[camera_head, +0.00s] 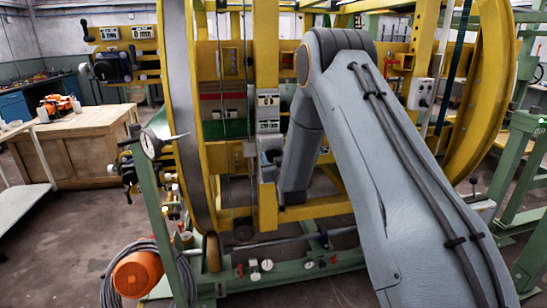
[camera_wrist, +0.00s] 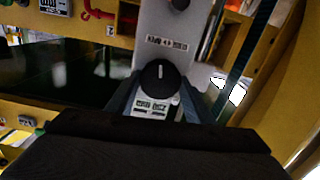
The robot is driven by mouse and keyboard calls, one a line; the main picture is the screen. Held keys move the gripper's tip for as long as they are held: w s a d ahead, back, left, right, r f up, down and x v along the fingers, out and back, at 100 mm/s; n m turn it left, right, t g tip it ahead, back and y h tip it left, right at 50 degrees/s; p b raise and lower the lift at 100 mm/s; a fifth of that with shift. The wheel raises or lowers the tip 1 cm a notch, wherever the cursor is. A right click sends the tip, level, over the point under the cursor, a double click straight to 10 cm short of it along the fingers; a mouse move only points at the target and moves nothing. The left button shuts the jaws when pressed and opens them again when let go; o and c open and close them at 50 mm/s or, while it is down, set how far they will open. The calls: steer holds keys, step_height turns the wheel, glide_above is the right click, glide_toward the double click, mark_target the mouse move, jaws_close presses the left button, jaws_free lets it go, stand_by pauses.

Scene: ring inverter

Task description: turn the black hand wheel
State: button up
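A round black hand wheel (camera_wrist: 160,75) with a white mark on its face sits on a pale grey panel (camera_wrist: 165,22) in the wrist view. A small label plate shows just below it. The blue-grey fingers of my gripper (camera_wrist: 161,92) stand apart, one on each side of the wheel. I cannot tell whether they touch it. The wheel itself is hard to make out there.
Large yellow rings (camera_head: 487,90) and yellow beams surround the box. Another grey box (camera_head: 421,93) hangs on the right.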

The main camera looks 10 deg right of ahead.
steer(key=shift+c, duration=0.7)
steer(key=shift+m+b, duration=0.3)
steer(key=shift+f+m+b, duration=0.1)
steer(key=shift+m+b, duration=0.3)
steer(key=shift+m, duration=0.2)
steer(key=m+b, duration=0.4)
steer(key=m, duration=0.5)
steer(key=m+b, duration=0.4)
steer(key=m, duration=0.5)
steer(key=m+b, duration=0.4)
steer(key=m, duration=0.5)
steer(key=shift+d+f+m, duration=0.15)
steer(key=shift+f+m, duration=0.1)
steer(key=shift+m, duration=0.05)
